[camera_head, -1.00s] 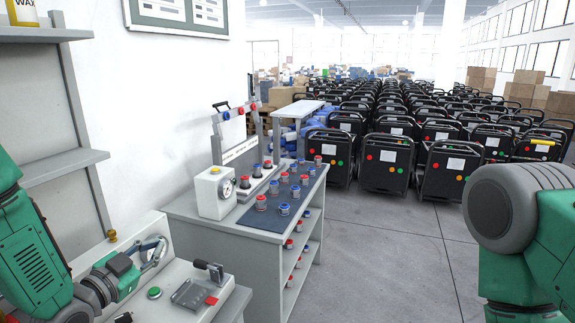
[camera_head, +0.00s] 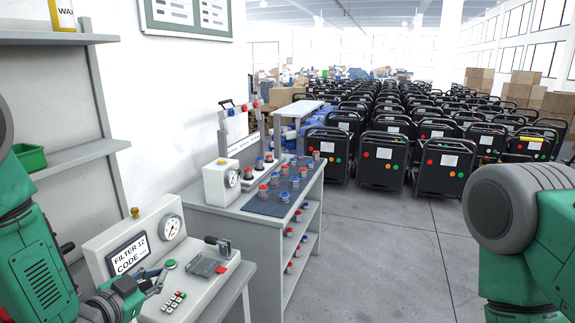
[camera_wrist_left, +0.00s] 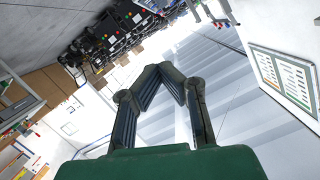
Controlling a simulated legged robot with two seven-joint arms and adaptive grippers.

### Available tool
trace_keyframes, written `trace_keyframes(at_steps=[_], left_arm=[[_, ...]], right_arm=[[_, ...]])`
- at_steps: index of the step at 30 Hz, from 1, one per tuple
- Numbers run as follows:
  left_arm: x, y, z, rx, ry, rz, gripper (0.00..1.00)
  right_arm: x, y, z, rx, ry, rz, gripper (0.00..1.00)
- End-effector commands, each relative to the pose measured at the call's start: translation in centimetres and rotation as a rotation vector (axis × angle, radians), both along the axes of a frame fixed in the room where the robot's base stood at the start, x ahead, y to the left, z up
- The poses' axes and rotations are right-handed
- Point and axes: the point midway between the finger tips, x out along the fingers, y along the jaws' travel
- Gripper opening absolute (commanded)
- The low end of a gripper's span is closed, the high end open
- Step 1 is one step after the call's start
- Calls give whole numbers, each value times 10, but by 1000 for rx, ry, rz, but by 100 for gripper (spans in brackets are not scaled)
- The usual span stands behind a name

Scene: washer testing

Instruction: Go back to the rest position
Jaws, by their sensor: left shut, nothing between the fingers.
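My left gripper (camera_head: 158,277) is low at the left in the head view, in front of the grey test console (camera_head: 205,293). It is small and partly lost against the console there. In the left wrist view its two dark fingers (camera_wrist_left: 168,72) come together at the tips with nothing between them. My right arm shows at the right edge of the head view, but its gripper is out of the frame. The console carries a display reading "FILTER 12 CODE", a round gauge (camera_head: 171,227) and a green button (camera_head: 170,264).
A shelf (camera_head: 80,158) with a green bin (camera_head: 30,157) stands at left. Rows of black machines (camera_head: 383,160) fill the back. Floor (camera_head: 385,255) right of the bench is clear.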

Motion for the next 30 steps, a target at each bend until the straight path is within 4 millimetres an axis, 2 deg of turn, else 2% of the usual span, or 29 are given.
trace_keyframes(at_steps=[7, 11, 14, 15, 18, 22, 27, 28, 30], left_arm=[[-49, -6, -63, -37, 250, 61, 0], [-90, -9, -107, -59, 439, 119, 0], [-138, -10, -144, -74, 625, 187, 0], [-163, -10, -159, -78, 712, 220, 0], [-221, -8, -186, -81, 902, 307, 0], [-288, -6, -205, -75, 1102, 412, 0], [-365, -1, -213, -52, 1313, 546, 0], [-376, 0, -215, -48, 1344, 566, 0], [-368, 0, -238, -54, 1324, 559, 0]], right_arm=[[0, 0, 0, 0, 0, 0, 40], [0, 0, 0, 0, 1, 0, 40], [0, 0, 0, 0, 1, 0, 40], [0, 0, 0, 0, 1, 0, 40], [0, 0, 0, 0, 1, 0, 40], [0, 0, 0, 0, 1, 0, 40], [0, 0, 0, 0, 1, 0, 40], [0, 0, -2, 0, 1, 0, 40], [0, 0, -25, 0, -1, 0, 40]])
